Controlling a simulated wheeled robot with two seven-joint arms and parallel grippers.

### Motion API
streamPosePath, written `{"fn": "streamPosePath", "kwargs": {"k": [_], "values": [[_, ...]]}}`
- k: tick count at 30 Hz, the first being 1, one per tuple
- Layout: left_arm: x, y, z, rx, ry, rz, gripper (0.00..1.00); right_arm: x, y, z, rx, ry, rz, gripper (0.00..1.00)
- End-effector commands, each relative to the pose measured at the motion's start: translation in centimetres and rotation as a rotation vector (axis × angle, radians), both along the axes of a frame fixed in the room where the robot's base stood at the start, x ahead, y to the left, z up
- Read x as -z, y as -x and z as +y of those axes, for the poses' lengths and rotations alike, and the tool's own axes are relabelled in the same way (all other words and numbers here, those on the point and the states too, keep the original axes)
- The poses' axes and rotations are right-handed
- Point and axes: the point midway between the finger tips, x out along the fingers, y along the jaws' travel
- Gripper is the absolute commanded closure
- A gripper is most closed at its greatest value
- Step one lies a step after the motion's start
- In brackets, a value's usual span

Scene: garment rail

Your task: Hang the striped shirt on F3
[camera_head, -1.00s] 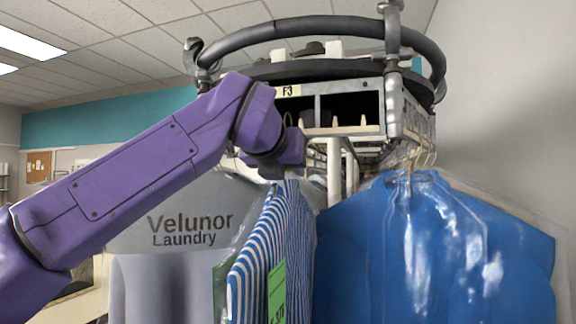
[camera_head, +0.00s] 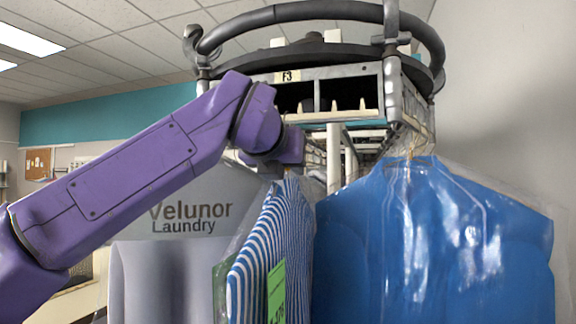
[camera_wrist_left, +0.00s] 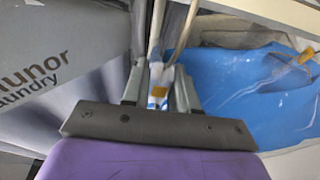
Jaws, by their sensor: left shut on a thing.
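The blue-and-white striped shirt (camera_head: 275,240) hangs in a clear cover with a green tag (camera_head: 276,290), left of the blue garments. My left gripper (camera_head: 290,165) is at the top of this shirt, below and in front of the rail. In the head view its fingers are mostly hidden by my purple arm. In the left wrist view the gripper (camera_wrist_left: 158,88) is shut on the shirt's hanger, with a little blue and white between the fingers. The F3 label (camera_head: 287,76) is on the rail's front frame, above dark openings with pale pegs. My right gripper is not in view.
Blue covered garments (camera_head: 430,240) hang close on the right. The rail's dark curved tube (camera_head: 310,14) arches above the frame. Pale posts (camera_head: 334,160) stand below it.

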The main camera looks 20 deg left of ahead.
Motion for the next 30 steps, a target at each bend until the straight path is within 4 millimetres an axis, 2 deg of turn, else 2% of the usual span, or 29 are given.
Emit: {"fn": "streamPosePath", "kwargs": {"k": [6,7,9,17,20,30], "values": [[0.0,0.0,0.0,0.000,0.000,-0.002,1.00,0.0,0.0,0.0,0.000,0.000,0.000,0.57],[0.0,0.0,0.0,0.000,0.000,-0.002,0.63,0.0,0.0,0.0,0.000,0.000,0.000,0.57],[0.0,0.0,0.0,0.000,0.000,-0.002,0.43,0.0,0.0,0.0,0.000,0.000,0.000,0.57],[0.1,0.0,0.0,0.000,0.000,0.001,0.43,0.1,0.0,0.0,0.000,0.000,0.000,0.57],[-0.1,0.8,0.0,0.000,0.000,-0.002,0.43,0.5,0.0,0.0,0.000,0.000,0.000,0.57],[-2.2,8.0,0.2,0.000,0.001,-0.004,0.43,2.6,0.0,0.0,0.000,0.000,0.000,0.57]]}}
